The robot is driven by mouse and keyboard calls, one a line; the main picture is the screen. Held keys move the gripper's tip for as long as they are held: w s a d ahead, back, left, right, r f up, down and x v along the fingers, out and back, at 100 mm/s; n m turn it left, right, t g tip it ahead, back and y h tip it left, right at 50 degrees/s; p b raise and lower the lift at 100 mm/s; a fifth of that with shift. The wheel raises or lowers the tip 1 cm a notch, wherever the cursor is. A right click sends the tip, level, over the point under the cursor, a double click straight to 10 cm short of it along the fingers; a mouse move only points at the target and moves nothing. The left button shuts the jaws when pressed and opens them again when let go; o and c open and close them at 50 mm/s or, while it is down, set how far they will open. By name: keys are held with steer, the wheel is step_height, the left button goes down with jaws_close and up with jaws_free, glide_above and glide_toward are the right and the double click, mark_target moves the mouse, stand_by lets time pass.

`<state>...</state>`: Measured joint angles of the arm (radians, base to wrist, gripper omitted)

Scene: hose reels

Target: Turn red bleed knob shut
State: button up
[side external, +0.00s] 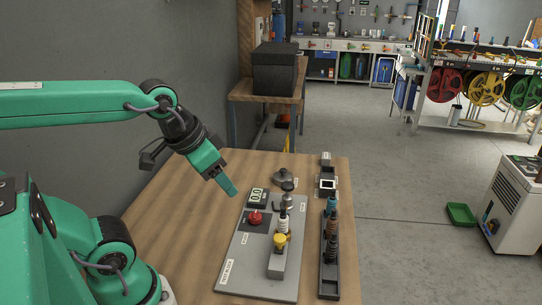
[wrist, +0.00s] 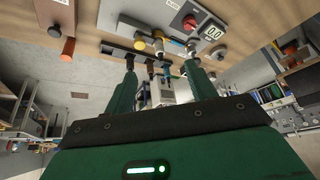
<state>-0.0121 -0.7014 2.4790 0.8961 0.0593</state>
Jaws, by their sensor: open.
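The red bleed knob (side external: 254,217) stands on a dark patch of the grey test board (side external: 233,272), just in front of a small digital display (side external: 258,196). It also shows near the top of the wrist view (wrist: 189,22). My gripper (side external: 231,189) is above the board's left edge, up and to the left of the knob and apart from it. In the wrist view my gripper (wrist: 160,62) has its two green fingers spread with nothing held between them. How far the knob is turned is too small to tell.
A yellow-capped fitting (side external: 279,241) stands on a block right of the red knob, with a metal and white stem behind it. A black rack (side external: 329,270) of fittings lies further right. The wooden table (side external: 185,200) is clear left of the board.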

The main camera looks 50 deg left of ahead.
steer(key=w+a+f+m+g, duration=0.3)
steer(key=w+a+f+m, duration=0.15)
steer(key=w, duration=0.35)
steer(key=m+g, duration=0.2)
steer(key=m, duration=0.4)
glide_above(255, 214)
steer(key=f, duration=0.9)
steer(key=shift+s+d+f, duration=0.1)
steer(key=shift+d+f, duration=0.1)
steer(key=shift+f, duration=0.05)
steer(key=shift+w+a+f, duration=0.2)
steer(key=shift+f, duration=0.3)
steer(key=shift+f, duration=3.9)
